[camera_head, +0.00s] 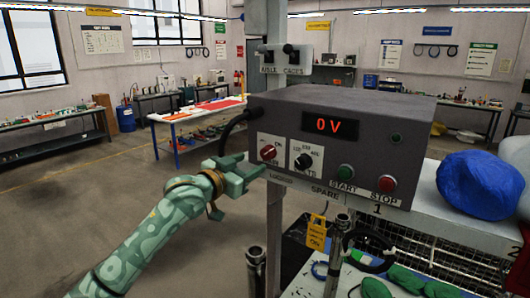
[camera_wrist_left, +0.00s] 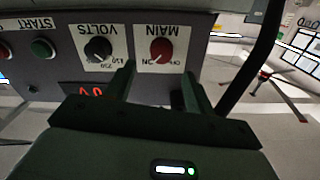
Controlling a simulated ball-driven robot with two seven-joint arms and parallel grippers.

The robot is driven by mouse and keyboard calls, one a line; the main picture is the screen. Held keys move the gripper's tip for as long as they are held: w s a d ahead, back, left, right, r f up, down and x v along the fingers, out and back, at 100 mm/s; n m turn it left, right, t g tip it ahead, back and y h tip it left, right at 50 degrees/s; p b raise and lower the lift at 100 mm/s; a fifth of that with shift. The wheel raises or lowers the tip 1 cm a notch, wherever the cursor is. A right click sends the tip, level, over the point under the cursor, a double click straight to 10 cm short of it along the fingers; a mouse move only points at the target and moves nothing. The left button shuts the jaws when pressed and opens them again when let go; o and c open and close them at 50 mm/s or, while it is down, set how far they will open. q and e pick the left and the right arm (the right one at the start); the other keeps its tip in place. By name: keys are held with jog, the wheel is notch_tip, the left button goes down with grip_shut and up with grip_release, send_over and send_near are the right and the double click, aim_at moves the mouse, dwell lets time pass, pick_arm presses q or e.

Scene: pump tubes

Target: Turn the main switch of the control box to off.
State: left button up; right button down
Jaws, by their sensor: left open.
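The grey control box (camera_head: 345,135) has a display (camera_head: 331,126) that reads 0 V. Its main switch is a red knob (camera_head: 268,152) on a white plate at the left of the front face. My right gripper is out of view.
Right of the main switch are the black VOLTS knob (camera_head: 303,161), the green START button (camera_head: 345,171) and the red STOP button (camera_head: 387,183). A black cable (camera_head: 237,122) runs into the box's left side. A yellow padlock tag (camera_head: 317,232) hangs below. A blue bundle (camera_head: 478,185) lies at right.

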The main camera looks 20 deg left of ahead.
aim_at(265, 155)
pick_arm(q)
jog(key=x, duration=0.6)
jog(key=shift+w+a+p, duration=0.15)
jog(key=shift+w+p, duration=0.15)
jog(key=shift+p, duration=0.1)
jog(key=shift+w+d, duration=0.3)
jog(key=shift+w, duration=0.2)
jog(key=c, duration=1)
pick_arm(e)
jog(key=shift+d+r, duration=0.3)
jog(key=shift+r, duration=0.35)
